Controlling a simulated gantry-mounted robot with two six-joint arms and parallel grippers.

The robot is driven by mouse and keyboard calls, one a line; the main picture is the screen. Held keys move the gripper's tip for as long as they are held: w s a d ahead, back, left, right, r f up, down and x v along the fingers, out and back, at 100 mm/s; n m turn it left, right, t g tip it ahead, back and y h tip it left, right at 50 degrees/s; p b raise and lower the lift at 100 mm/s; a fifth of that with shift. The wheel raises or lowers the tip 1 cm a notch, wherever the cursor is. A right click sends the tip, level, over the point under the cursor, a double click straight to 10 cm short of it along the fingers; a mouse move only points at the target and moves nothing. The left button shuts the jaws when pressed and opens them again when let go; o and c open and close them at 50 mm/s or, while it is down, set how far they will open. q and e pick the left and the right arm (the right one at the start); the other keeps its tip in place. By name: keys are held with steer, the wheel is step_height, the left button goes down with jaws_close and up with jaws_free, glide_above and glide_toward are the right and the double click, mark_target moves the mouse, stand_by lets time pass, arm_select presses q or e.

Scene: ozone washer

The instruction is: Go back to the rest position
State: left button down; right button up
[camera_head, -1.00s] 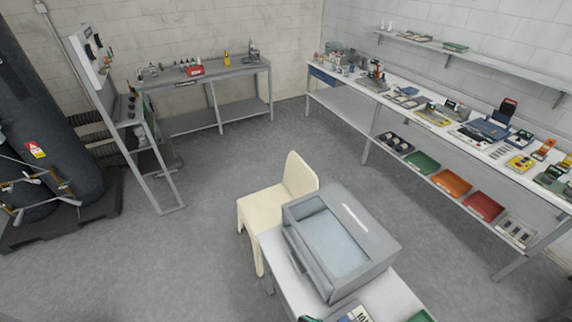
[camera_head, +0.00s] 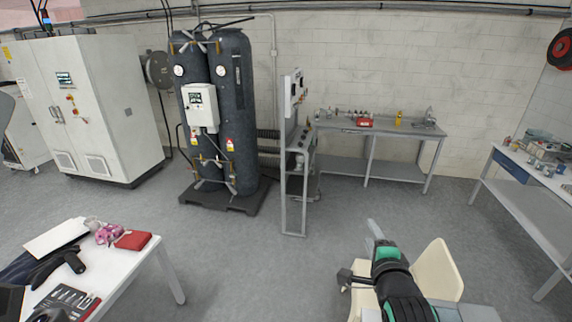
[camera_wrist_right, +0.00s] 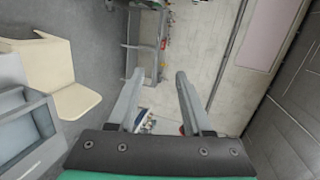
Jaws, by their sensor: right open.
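My right gripper (camera_head: 362,252) is raised in front of the cream chair in the head view. Its wrist is black and green, with grey fingers. In the right wrist view the two fingers of the right gripper (camera_wrist_right: 158,82) stand apart with nothing between them, so it is open and empty. My left gripper is not in the head view.
A cream chair (camera_head: 437,273) stands beside the right arm. A white table (camera_head: 130,264) with tools is at lower left. Dark tanks (camera_head: 238,115), a white cabinet (camera_head: 90,115), a back bench (camera_head: 385,165) and a right bench (camera_head: 520,195) surround clear grey floor.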

steer(key=s+r+n+t, duration=0.3)
steer(key=s+r+t, duration=0.1)
steer(key=r, duration=1.2)
steer(key=s+a+r+n+t+y, duration=0.1)
steer(key=s+r+n+t, duration=0.3)
steer(key=s+r+n, duration=0.4)
steer(key=s+a+r+n+t+y, duration=0.2)
steer(key=s+r+n+t+y, duration=0.1)
steer(key=s+r+n, duration=0.6)
steer(key=s+r+t, duration=0.1)
steer(key=s+r, duration=0.2)
steer(key=s, duration=0.2)
steer(key=shift+t, duration=0.3)
steer(key=shift+d+h, duration=0.1)
steer(key=shift+h, duration=0.2)
